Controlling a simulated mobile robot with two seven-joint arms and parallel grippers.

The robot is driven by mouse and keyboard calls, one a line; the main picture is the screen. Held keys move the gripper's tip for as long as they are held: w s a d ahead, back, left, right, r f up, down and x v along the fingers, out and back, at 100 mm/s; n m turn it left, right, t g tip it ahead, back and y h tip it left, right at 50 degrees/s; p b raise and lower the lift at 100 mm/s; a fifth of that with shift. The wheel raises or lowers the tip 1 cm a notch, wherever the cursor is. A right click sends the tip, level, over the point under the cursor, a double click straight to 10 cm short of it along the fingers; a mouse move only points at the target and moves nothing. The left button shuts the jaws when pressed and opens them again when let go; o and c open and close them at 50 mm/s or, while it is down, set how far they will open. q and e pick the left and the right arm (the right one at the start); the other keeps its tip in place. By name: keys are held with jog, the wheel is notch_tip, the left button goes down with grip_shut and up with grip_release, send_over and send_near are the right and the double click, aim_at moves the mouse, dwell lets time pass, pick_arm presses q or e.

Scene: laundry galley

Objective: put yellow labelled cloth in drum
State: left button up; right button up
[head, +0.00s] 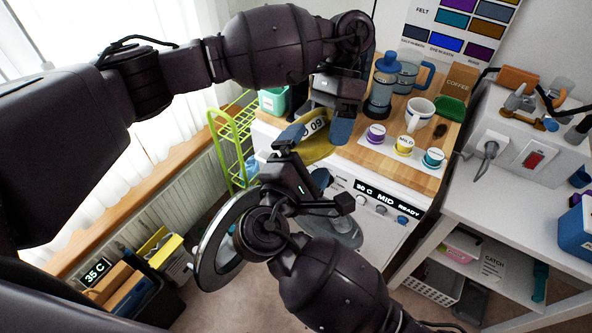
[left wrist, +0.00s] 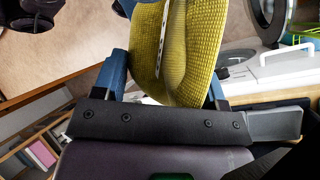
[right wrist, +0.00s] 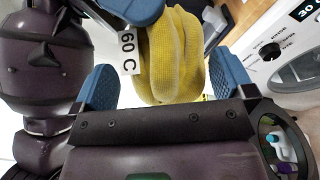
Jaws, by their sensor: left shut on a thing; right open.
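The yellow cloth (head: 318,151) hangs in the air in front of the washing machine (head: 381,238). Its white label reads 60 C in the right wrist view (right wrist: 128,52). My left gripper (head: 316,131) is shut on the cloth, which bulges between its blue fingers in the left wrist view (left wrist: 180,55). My right gripper (right wrist: 166,82) is open just below the cloth; the cloth is beyond its fingertips, and I cannot tell if they touch. The machine's round door (head: 203,258) stands open. The drum opening is mostly hidden behind my right arm in the head view.
A wooden board on the machine top holds a blue press (head: 384,85), a white mug (head: 419,113) and several small labelled pots. A green rack (head: 231,150) stands left of the machine. A bin marked 35 C (head: 97,270) stands on the floor. A white shelf unit is right.

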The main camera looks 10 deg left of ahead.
jog(key=shift+x, duration=0.85)
jog(key=c, duration=0.7)
pick_arm(q)
jog(key=o, duration=1)
pick_arm(e)
jog(key=shift+c, duration=0.4)
